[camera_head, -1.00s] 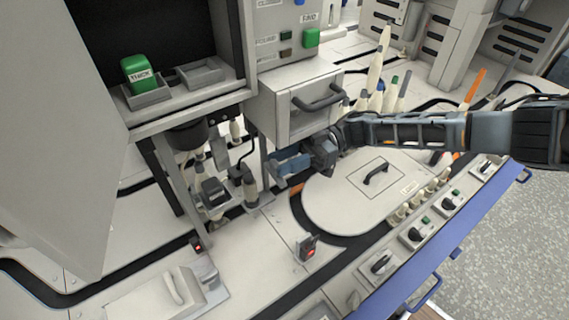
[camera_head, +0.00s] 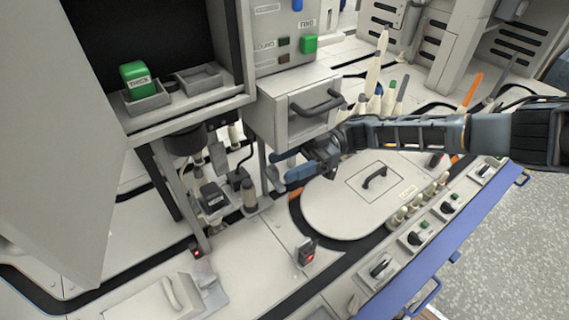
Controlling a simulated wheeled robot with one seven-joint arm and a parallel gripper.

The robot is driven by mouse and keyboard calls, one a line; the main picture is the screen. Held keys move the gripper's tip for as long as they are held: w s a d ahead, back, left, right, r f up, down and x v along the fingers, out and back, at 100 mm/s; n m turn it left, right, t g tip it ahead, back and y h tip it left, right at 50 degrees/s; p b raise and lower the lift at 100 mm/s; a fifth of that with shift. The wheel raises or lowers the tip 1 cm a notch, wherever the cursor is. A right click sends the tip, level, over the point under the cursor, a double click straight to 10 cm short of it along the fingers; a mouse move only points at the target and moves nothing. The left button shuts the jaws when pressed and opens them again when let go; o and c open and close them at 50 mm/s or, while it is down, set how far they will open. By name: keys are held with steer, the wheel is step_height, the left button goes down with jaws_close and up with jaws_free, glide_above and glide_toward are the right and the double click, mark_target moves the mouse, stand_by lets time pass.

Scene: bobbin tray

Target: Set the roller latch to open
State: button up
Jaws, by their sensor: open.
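My gripper (camera_head: 281,170) has blue fingers. They are spread apart and point left, below the grey drawer (camera_head: 303,112) with a dark handle. No object shows between the fingers. A small pale grey part (camera_head: 273,181) stands just left of the fingertips, near the posts under the housing. I cannot tell whether it is the roller latch or whether the fingers touch it.
A round lid (camera_head: 335,205) with a dark handle lies below my arm. Cone-shaped bobbins (camera_head: 375,72) stand behind the arm. A green block marked THICK (camera_head: 136,78) sits in a tray at left. Several knobs (camera_head: 418,238) line the front edge. The deck at lower middle is mostly clear.

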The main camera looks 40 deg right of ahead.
steer(key=v, duration=0.6)
steer(key=shift+d+p, duration=0.3)
steer(key=shift+d, duration=0.05)
